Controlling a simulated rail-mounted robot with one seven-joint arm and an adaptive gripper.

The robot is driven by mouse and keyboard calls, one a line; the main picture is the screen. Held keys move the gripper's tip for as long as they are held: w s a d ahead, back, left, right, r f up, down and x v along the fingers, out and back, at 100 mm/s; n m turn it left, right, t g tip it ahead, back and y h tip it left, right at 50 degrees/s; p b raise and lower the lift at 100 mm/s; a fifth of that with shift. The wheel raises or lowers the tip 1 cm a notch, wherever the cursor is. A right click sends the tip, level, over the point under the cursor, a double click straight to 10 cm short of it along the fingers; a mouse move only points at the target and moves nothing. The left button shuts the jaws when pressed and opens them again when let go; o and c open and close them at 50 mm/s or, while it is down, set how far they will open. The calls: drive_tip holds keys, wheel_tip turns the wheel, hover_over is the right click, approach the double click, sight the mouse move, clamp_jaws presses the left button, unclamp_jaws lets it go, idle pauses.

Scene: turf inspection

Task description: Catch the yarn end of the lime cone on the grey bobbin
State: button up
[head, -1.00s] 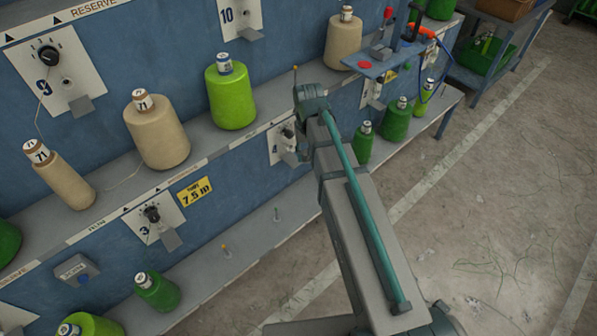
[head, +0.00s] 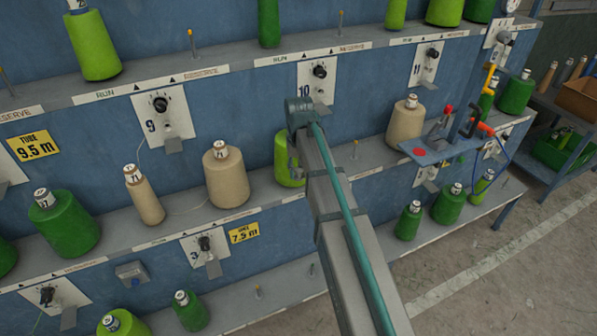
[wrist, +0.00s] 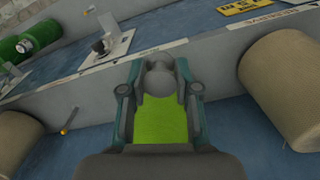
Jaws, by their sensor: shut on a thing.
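The lime cone (head: 284,162) stands on the middle shelf, partly hidden behind my arm. My gripper (head: 294,158) is at the cone's near side in the head view, and its fingers are mostly hidden there. In the wrist view my gripper (wrist: 159,88) is shut on the grey bobbin (wrist: 160,76), a rounded grey piece between the fingertips. Lime yarn of the cone (wrist: 160,124) fills the gap between the fingers, close to the bobbin. I cannot tell whether bobbin and cone touch. No loose yarn end shows.
A tan cone (head: 226,180) stands to the left of the lime cone and another tan cone (head: 405,125) to the right. A bare peg (head: 355,148) rises between. A small blue side table (head: 440,153) with tools juts out at the right.

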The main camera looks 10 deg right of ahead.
drive_tip(key=shift+r+p, duration=0.1)
drive_tip(key=shift+p, duration=0.2)
drive_tip(key=shift+w+d, duration=0.2)
drive_tip(key=shift+w, duration=2.7)
drive_tip(key=shift+w, duration=0.3)
drive_tip(key=shift+s+a+p, duration=0.15)
drive_tip(key=shift+s+p, duration=0.55)
drive_tip(key=shift+s, duration=1.85)
